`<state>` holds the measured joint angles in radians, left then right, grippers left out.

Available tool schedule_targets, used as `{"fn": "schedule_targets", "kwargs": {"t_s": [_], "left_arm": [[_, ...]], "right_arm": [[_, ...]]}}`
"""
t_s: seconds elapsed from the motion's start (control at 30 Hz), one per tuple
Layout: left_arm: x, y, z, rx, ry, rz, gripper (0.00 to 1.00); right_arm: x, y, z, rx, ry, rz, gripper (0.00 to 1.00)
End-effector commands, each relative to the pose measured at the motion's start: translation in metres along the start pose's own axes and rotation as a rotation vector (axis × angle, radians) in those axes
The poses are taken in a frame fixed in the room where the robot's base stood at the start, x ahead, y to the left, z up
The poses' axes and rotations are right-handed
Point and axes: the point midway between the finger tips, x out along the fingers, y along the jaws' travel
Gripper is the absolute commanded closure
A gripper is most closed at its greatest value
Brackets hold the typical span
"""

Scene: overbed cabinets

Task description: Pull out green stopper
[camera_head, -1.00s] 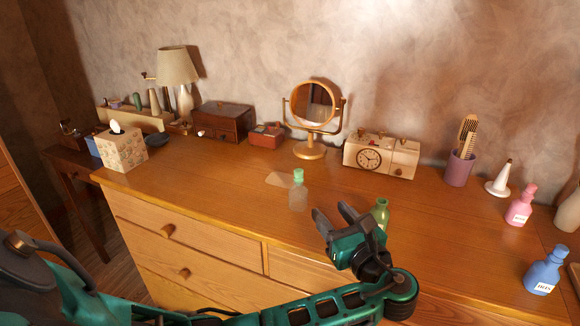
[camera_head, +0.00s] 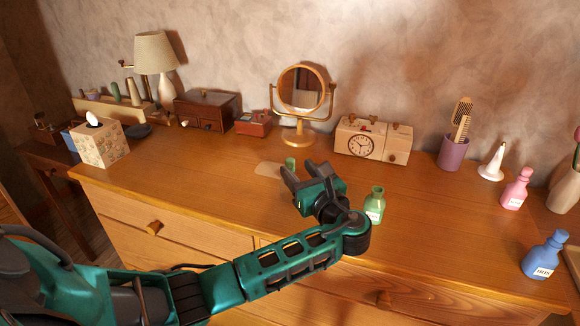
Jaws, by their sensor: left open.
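The green stopper (camera_head: 290,163) tops a small clear bottle that stands on the dresser top; my gripper now hides most of the bottle. My left gripper (camera_head: 297,169) is open, its two dark fingers pointing away from me at the stopper, which shows just beyond and between the fingertips. I cannot tell whether the fingers touch the bottle or stopper. A green bottle (camera_head: 374,206) with a white label stands just right of my left wrist. My right gripper is not in view.
A flat tan piece (camera_head: 268,169) lies by the clear bottle. Behind stand a round mirror (camera_head: 299,135) and a clock box (camera_head: 360,146). Pink (camera_head: 515,192) and blue (camera_head: 544,258) bottles are at right, a tissue box (camera_head: 100,146) at left. The dresser top (camera_head: 200,180) is clear left of the gripper.

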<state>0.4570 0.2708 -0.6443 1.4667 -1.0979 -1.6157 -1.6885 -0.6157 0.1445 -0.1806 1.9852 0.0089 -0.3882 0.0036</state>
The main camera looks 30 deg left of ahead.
Motion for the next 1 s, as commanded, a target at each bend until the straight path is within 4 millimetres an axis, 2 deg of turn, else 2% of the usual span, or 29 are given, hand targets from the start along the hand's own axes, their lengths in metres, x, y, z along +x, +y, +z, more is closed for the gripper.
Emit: {"fn": "schedule_targets", "kwargs": {"t_s": [0.33,0.57,1.0], "left_arm": [[0.046,0.001,0.002,0.002,-0.002,0.003,0.48],[0.050,0.001,0.002,0.001,0.001,0.000,0.48],[0.049,0.001,0.002,0.001,0.001,0.000,0.88]], "right_arm": [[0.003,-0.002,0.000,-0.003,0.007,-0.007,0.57],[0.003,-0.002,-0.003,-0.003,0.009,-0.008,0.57],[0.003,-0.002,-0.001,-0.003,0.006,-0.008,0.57]]}}
